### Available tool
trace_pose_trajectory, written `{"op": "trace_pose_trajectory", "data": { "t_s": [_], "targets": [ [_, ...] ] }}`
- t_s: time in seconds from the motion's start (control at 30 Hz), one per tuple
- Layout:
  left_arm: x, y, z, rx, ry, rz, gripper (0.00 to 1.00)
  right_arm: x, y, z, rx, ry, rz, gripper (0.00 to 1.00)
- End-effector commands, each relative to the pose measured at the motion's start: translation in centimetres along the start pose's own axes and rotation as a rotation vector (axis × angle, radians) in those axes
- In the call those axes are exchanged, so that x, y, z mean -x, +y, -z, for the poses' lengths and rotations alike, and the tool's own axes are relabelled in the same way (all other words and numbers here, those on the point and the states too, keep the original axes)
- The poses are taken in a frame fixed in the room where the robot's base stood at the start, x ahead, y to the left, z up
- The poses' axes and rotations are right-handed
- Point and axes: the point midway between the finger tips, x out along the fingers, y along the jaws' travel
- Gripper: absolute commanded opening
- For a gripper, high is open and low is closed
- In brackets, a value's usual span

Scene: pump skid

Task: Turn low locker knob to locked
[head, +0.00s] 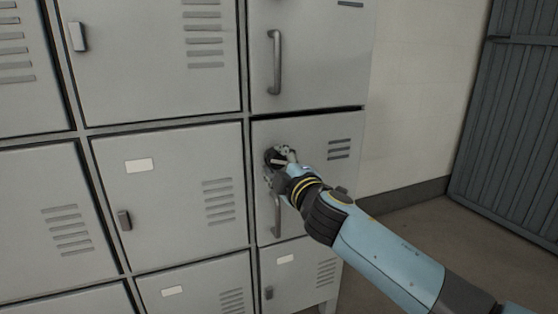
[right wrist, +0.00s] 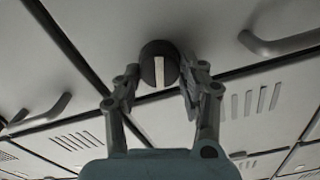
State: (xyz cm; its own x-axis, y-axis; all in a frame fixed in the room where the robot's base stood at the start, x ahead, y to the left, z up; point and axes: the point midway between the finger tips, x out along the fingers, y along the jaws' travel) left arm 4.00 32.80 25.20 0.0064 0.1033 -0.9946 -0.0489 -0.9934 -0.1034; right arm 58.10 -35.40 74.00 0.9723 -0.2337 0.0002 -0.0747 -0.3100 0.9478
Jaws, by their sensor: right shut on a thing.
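The low locker knob (head: 270,157) is a round black knob on the grey locker door (head: 310,190) in the right column, above that door's bar handle (head: 276,216). In the right wrist view the knob (right wrist: 158,52) shows a pale bar across its face, running nearly upright in that picture. My right gripper (head: 284,157) is at the knob, with its two fingers (right wrist: 162,78) on either side of it, shut on it. In the head view the fingers cover part of the knob. My left gripper is not in view.
The door above has a similar bar handle (head: 275,62). Other locker doors with small latches (head: 124,219) and vents surround it. A pale wall (head: 415,90) and a dark slatted panel (head: 515,130) stand to the right, with open floor (head: 435,235) before them.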

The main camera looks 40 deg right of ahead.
Motion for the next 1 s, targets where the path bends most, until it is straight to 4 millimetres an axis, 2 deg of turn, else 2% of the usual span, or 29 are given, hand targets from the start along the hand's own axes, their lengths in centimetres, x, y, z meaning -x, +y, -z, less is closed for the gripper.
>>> {"op": "trace_pose_trajectory", "data": {
  "t_s": [0.4, 1.0],
  "targets": [
    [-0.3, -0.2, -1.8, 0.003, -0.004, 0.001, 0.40, 0.0, -0.2, 0.0, 0.264, 0.000, 0.002, 0.09],
    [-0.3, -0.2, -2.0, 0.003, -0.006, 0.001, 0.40, 0.0, -0.3, -0.1, 0.341, 0.001, 0.002, 0.09]
  ]
}}
